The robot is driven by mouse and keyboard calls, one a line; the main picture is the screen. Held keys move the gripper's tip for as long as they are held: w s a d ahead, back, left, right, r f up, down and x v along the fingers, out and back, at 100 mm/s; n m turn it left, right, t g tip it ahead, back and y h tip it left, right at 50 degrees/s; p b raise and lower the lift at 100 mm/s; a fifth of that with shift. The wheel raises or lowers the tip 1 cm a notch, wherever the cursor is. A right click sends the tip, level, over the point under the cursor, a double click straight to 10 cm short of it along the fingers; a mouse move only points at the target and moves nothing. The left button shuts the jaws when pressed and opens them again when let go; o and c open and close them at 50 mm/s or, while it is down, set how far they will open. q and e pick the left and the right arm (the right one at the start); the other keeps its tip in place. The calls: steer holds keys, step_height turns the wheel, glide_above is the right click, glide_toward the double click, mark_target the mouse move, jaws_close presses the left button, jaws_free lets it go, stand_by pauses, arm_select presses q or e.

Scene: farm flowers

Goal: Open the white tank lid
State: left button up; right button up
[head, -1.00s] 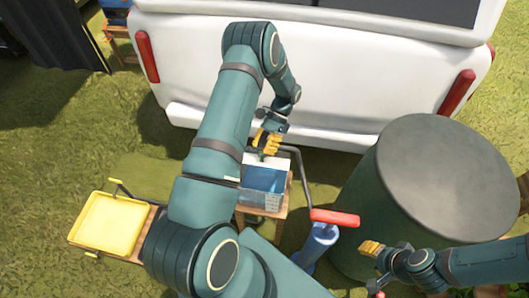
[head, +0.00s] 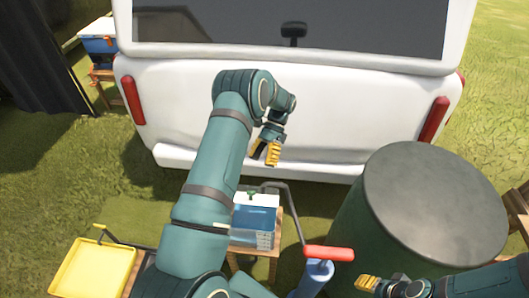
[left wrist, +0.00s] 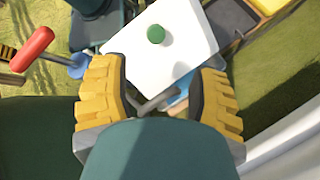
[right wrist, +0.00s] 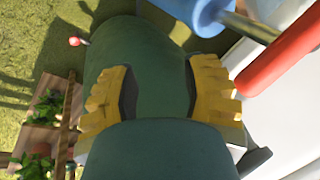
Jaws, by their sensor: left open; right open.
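The tank (head: 262,222) is a blue box on a wooden stool behind the van, partly hidden by my left arm. Its white lid (head: 244,199) carries a green knob (head: 253,194) and appears to lie on top of the tank. My left gripper (head: 265,153) is open and empty, above and beyond the tank, apart from the knob. In the left wrist view the lid (left wrist: 185,28) and knob (left wrist: 156,34) show ahead of the open fingers (left wrist: 158,95). My right gripper (head: 373,284) is open and empty beside the green barrel; its fingers (right wrist: 160,95) also show in the right wrist view.
A crank with a red handle (head: 329,253) on a blue pump (head: 314,272) stands close right of the tank. The large green barrel (head: 435,203) is further right. The white van (head: 300,105) borders the back. A yellow tray (head: 92,270) lies at left.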

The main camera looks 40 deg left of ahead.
arm_select(q)
steer(key=shift+v, duration=1.2)
steer(key=shift+c, duration=0.2)
